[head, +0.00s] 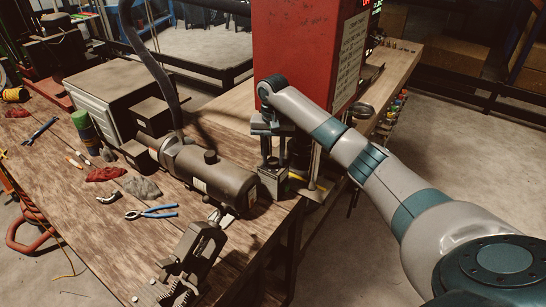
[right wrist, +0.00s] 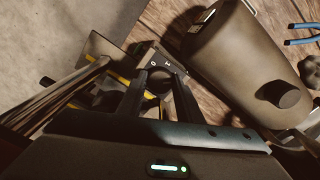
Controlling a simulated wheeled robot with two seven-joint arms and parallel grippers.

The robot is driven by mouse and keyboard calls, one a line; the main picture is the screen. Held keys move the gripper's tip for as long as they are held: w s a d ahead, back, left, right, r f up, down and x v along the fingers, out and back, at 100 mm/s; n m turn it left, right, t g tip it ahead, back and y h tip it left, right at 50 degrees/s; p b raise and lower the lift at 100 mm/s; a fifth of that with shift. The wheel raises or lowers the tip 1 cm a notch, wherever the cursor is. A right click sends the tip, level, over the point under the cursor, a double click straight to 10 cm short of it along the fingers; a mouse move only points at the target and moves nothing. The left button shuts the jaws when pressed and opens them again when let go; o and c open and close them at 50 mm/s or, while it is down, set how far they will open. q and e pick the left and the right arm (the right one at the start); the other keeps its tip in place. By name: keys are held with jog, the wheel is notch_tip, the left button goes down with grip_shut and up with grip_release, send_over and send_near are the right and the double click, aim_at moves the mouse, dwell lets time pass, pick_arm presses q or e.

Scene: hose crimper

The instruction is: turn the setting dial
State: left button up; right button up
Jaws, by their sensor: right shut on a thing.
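A dark round dial (right wrist: 158,80) shows in the right wrist view, on a small grey box with a light-marked plate around it. In the head view this small box (head: 272,184) stands at the bench's right edge, beside a grey-brown cylinder; the dial is hidden there by the gripper. My right gripper (head: 269,160) reaches down onto the box from above. In the right wrist view its two dark fingers (right wrist: 158,92) stand on either side of the dial and are shut on it. The dial's setting cannot be read. My left gripper is not in view.
The cylinder (head: 222,180) with a thick hose lies close left of the box. A red machine (head: 300,60) rises behind. Blue-handled pliers (head: 150,212), rags and a dark vise (head: 195,250) are on the wooden bench (head: 60,210). Floor right of the bench is clear.

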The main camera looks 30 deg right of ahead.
aim_at(273, 160)
jog(key=o, duration=1)
jog(key=shift+o, duration=0.2)
jog(key=shift+r, duration=0.1)
jog(key=shift+r+b, duration=0.3)
jog(key=shift+r, duration=0.1)
notch_tip(273, 160, up, 5)
jog(key=shift+r+b, duration=0.1)
jog(key=shift+b, duration=1)
notch_tip(273, 160, up, 11)
jog(key=shift+r, duration=0.15)
jog(key=shift+s, duration=0.1)
